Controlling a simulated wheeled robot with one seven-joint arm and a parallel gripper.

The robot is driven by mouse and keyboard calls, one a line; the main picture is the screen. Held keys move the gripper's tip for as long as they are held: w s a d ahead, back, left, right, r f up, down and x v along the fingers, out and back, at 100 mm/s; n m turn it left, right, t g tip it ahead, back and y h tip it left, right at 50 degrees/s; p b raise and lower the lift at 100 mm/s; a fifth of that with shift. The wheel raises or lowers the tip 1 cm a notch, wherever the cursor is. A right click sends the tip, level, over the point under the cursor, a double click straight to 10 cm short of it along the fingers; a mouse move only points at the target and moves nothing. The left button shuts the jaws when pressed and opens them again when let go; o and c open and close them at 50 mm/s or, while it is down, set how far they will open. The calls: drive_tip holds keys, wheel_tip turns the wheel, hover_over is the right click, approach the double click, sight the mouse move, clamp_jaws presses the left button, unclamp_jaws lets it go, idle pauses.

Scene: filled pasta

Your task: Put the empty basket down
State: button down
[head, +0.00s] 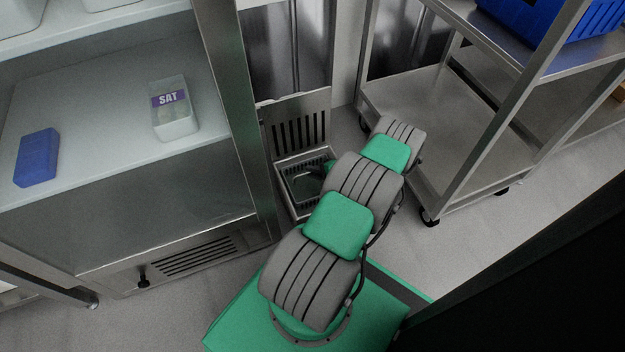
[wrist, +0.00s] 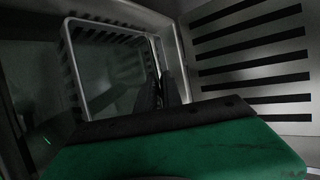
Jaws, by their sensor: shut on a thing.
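The basket (head: 303,186) is low in the head view, inside the square floor drain (head: 298,213) below the raised slotted grate (head: 298,122). In the wrist view, the basket's pale square rim (wrist: 112,25) frames a grey interior with nothing visible in it. My gripper (wrist: 163,88) reaches the basket's right side, with its dark fingers shut on the rim. In the head view, my arm hides most of my gripper and the basket's right part. I cannot tell whether the basket touches the drain's bottom.
An open cabinet (head: 235,120) stands left of the drain, with a tub labelled SAT (head: 173,110) and a blue block (head: 37,157) on its shelf. A steel wheeled rack (head: 470,150) stands to the right. Grey floor (head: 500,245) lies clear in front of the rack.

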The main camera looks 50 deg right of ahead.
sight(312, 187)
wheel_tip(312, 187, down, 3)
drive_tip(key=shift+f+b, duration=0.15)
drive_tip(key=shift+b, duration=0.45)
drive_tip(key=c, duration=1.5)
unclamp_jaws()
drive_tip(key=shift+a, duration=0.1)
drive_tip(key=shift+r, duration=0.2)
drive_tip(key=shift+s+r+p, duration=0.2)
drive_tip(key=shift+s+p, duration=0.1)
drive_tip(key=shift+p, duration=0.05)
drive_tip(key=p+v, duration=0.3)
drive_tip(key=v, duration=0.8)
drive_tip(key=shift+s+p, duration=0.2)
drive_tip(key=shift+p, duration=0.1)
